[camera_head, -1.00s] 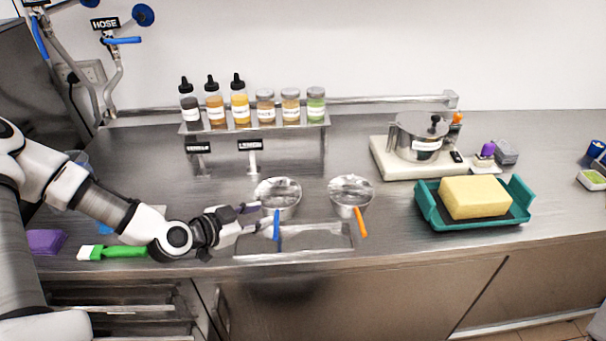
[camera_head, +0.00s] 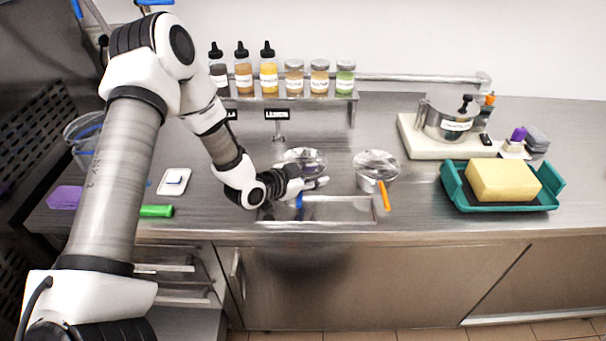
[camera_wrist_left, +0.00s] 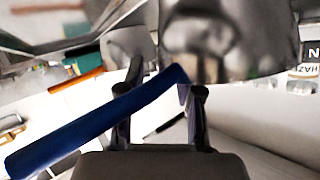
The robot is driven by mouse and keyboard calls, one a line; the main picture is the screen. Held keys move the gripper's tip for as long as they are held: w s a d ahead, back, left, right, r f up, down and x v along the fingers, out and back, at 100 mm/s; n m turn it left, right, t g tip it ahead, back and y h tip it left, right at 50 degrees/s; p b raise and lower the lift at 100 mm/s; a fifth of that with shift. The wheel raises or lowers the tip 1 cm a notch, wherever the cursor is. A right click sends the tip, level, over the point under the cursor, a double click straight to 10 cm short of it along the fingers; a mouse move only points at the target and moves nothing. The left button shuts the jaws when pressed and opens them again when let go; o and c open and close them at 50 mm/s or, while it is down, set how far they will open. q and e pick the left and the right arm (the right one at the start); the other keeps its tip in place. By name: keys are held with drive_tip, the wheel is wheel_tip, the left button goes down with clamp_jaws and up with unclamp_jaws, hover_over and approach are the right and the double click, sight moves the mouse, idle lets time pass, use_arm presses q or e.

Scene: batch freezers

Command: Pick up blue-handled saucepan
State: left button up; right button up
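The blue-handled saucepan (camera_head: 305,157) is a small metal pan at the back edge of a recessed metal tray (camera_head: 345,213). My left gripper (camera_head: 318,184) is right in front of it and hides part of the pan and handle. In the left wrist view, the blue handle (camera_wrist_left: 105,115) slants across the two fingers (camera_wrist_left: 162,108), which stand apart. The pan's metal body (camera_wrist_left: 205,35) is just beyond them. I cannot tell whether the fingers touch the handle. My right gripper is not in view.
An orange-handled saucepan (camera_head: 376,168) stands close on the right. A teal tray (camera_head: 505,202) holds a yellow block (camera_head: 502,180). Bottles and jars stand on a rack (camera_head: 290,97) behind. A green-handled brush (camera_head: 156,211) lies left.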

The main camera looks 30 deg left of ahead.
use_arm(q)
drive_tip(key=shift+w+f, duration=0.1)
drive_tip(key=shift+w, duration=0.05)
drive_tip(key=shift+c, duration=0.7)
drive_tip(key=shift+a, duration=0.1)
clamp_jaws()
drive_tip(key=shift+s, duration=0.2)
drive_tip(key=shift+w, duration=0.1)
